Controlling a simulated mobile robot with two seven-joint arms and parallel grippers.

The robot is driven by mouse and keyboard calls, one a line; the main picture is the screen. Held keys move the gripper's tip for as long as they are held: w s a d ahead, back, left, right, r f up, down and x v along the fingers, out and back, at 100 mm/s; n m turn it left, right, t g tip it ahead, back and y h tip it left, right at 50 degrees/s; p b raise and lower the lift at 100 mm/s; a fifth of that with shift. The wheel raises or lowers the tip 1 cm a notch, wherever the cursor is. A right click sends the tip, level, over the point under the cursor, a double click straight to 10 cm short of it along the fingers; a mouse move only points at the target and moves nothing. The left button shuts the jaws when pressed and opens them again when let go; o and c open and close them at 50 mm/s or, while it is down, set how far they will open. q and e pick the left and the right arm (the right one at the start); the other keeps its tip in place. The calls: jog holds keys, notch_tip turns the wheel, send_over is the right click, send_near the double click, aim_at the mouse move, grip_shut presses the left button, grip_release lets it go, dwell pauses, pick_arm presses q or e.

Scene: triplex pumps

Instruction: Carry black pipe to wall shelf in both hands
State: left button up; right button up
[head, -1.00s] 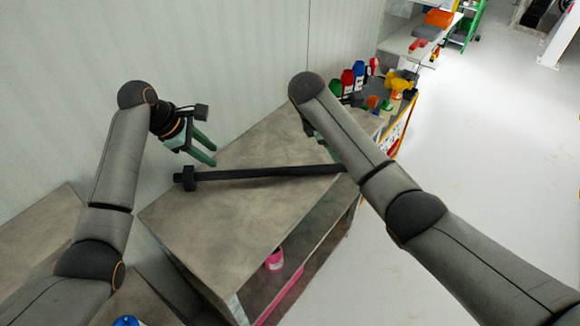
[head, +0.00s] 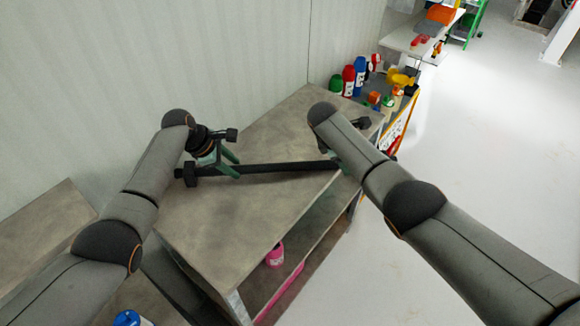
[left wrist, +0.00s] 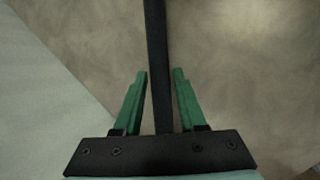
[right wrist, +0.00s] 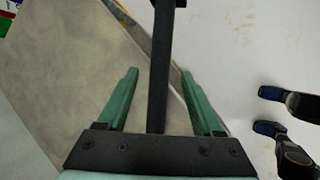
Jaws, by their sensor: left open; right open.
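The black pipe (head: 270,168) lies across the grey metal table (head: 225,215), with a thicker fitting at its left end. My left gripper (head: 232,164) is at the pipe near that fitting. In the left wrist view, its open green fingers (left wrist: 159,75) stand on either side of the pipe (left wrist: 156,50), apart from it. My right gripper is mostly hidden behind its arm in the head view, near the pipe's right end. In the right wrist view, its open fingers (right wrist: 159,75) straddle the pipe (right wrist: 160,60) without visible contact, and the pipe's end cap shows beyond.
A pink container (head: 275,255) sits on the shelf below. A wall (head: 200,60) runs along the left side. The floor (head: 480,170) at the right is clear.

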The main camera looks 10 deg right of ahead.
pick_arm(q)
jog(key=shift+x, duration=0.95)
pick_arm(e)
jog(key=shift+x, duration=0.9)
pick_arm(q)
jog(key=c, duration=0.6)
pick_arm(e)
jog(key=c, duration=0.6)
pick_arm(q)
grip_shut()
pick_arm(e)
grip_shut()
